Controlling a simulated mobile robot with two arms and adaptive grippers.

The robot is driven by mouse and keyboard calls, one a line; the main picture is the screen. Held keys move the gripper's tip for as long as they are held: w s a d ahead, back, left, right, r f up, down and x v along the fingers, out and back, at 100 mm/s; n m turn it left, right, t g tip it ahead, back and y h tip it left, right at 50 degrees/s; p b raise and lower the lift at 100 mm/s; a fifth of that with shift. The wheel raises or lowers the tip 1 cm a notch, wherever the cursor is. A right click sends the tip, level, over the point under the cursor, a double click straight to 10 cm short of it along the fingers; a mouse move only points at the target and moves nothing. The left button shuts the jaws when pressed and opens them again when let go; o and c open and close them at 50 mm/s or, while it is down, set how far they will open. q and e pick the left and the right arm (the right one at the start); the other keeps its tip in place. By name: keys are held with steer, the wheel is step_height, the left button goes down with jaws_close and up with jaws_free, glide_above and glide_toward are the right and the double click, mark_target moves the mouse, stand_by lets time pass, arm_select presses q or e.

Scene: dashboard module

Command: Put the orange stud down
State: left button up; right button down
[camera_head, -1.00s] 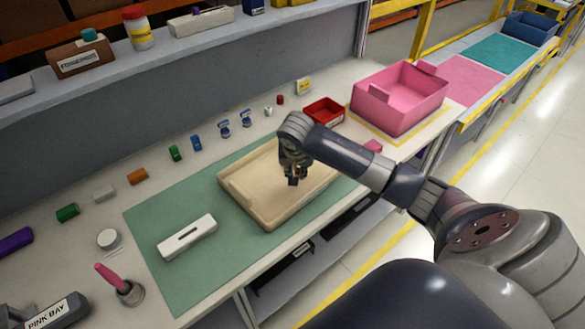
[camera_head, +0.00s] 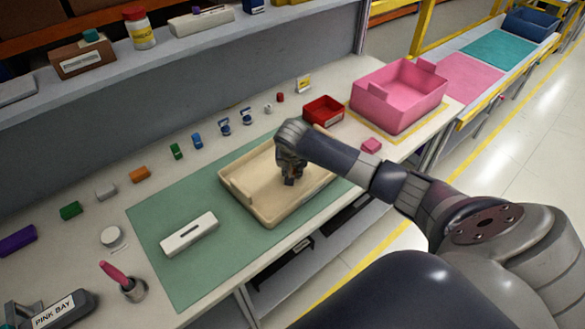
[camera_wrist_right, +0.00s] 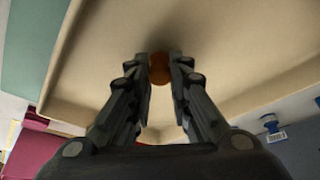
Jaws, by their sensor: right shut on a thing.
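The orange stud (camera_wrist_right: 160,68) shows in the right wrist view as a small rounded orange piece between the fingertips. My right gripper (camera_wrist_right: 160,72) is shut on it. In the head view my right gripper (camera_head: 291,181) points down inside the beige tray (camera_head: 233,194), over its floor. The stud is mostly hidden by the fingers there. I cannot tell whether the stud touches the tray floor. My left gripper is not in view.
The tray lies on a green mat (camera_head: 160,282) beside a white slotted bar (camera_head: 189,234). Several small coloured parts line the back of the bench. A red bin (camera_head: 323,110) and a pink crate (camera_head: 385,112) stand to the right. Much of the tray floor is bare.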

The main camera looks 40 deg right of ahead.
steer(key=shift+f, duration=0.2)
steer(key=shift+f, duration=0.15)
steer(key=c, duration=1.5)
jaws_free()
steer(key=shift+o, duration=0.2)
steer(key=shift+r, duration=0.5)
steer(key=b+v, duration=0.1)
steer(key=v, duration=1.1)
steer(key=shift+f, duration=0.1)
